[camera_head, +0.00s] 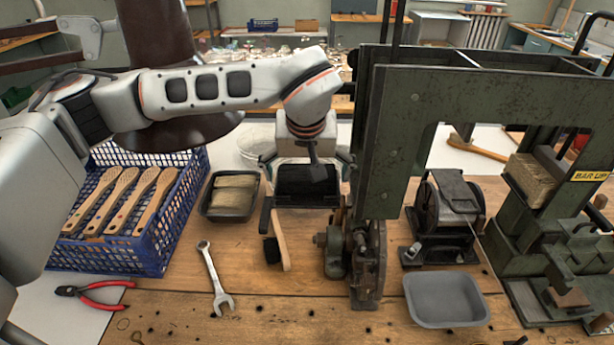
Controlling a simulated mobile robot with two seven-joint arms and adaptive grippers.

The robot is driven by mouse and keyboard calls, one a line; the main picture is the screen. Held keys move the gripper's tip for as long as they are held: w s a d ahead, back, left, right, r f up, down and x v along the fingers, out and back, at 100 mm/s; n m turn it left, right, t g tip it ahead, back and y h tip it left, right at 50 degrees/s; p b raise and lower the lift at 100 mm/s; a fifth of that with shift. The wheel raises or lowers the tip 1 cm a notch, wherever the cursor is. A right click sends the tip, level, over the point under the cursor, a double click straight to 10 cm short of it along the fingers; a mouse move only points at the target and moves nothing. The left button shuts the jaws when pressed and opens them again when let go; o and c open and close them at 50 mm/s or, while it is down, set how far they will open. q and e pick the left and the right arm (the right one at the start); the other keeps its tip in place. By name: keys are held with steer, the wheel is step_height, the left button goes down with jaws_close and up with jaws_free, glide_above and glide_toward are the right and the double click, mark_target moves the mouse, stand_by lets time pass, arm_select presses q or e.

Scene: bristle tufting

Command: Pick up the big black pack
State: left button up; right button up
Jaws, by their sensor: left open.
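The big black pack (306,189) is a dark block on the wooden workbench, directly below my left gripper near the middle of the view. My left gripper (305,170) points downward over it with its fingers spread wide. One finger shows near the left side of the pack and the other near its right side. I cannot tell whether the fingers touch it. The gripper hides part of the top of the pack. My right gripper is not in view.
A dark tray (231,217) with tan bundles stands left of the pack. A brush (279,240) lies in front. The green machine frame (390,150) rises close on the right. A blue crate (110,255) holds wooden handles. A wrench (214,280), red pliers (95,292) and grey tray (446,300) lie nearer.

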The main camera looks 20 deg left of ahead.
arm_select(q)
steer(key=shift+c, duration=0.4)
steer(key=c, duration=1.2)
steer(key=shift+o, duration=0.2)
steer(key=shift+r, duration=0.1)
step_height(320, 180, up, 20)
